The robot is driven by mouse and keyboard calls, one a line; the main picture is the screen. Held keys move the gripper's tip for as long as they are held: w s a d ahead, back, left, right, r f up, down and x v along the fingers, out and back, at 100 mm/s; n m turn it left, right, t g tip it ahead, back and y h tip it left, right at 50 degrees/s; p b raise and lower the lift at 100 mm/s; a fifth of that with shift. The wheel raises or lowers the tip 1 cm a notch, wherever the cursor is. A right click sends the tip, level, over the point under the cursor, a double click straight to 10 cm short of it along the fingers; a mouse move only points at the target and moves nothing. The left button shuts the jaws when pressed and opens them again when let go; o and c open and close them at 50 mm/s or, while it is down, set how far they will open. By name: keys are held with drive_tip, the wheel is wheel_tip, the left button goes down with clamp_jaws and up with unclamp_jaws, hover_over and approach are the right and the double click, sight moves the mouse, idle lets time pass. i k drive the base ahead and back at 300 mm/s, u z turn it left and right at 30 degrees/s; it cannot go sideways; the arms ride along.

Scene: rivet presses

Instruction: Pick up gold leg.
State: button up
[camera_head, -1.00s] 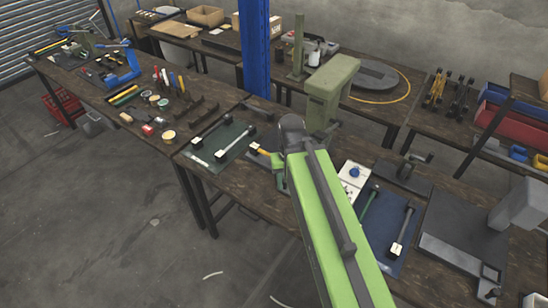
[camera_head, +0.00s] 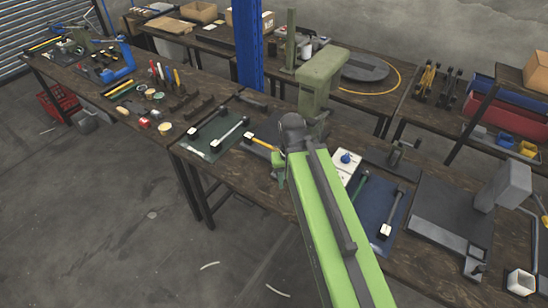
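Gold leg-like pieces (camera_head: 427,78) stand on the rear bench at the right, beside similar black ones (camera_head: 449,88). They are small, and I cannot separate them clearly. A short yellow-gold bar (camera_head: 265,141) lies on the front bench, just left of my arm's end; I cannot tell whether it is a leg. My green arm reaches from the bottom right to the front bench. My gripper (camera_head: 280,172) is mostly hidden behind the arm's end, so its fingers and anything between them do not show. It appears well away from the gold pieces on the rear bench.
A green press (camera_head: 321,82) stands just behind my arm's end. A grey press (camera_head: 503,187) is at the right of the front bench. A dark green mat (camera_head: 208,150) and a blue mat (camera_head: 371,208) hold bars. A blue post (camera_head: 247,50) stands between the benches. Floor at left is open.

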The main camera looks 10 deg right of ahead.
sight(249, 138)
drive_tip(key=k, duration=1.05)
drive_tip(key=u, duration=0.65)
drive_tip(key=i, duration=1.45)
drive_tip(key=u, duration=0.45)
drive_tip(key=i, duration=0.9)
drive_tip(key=z, duration=0.15)
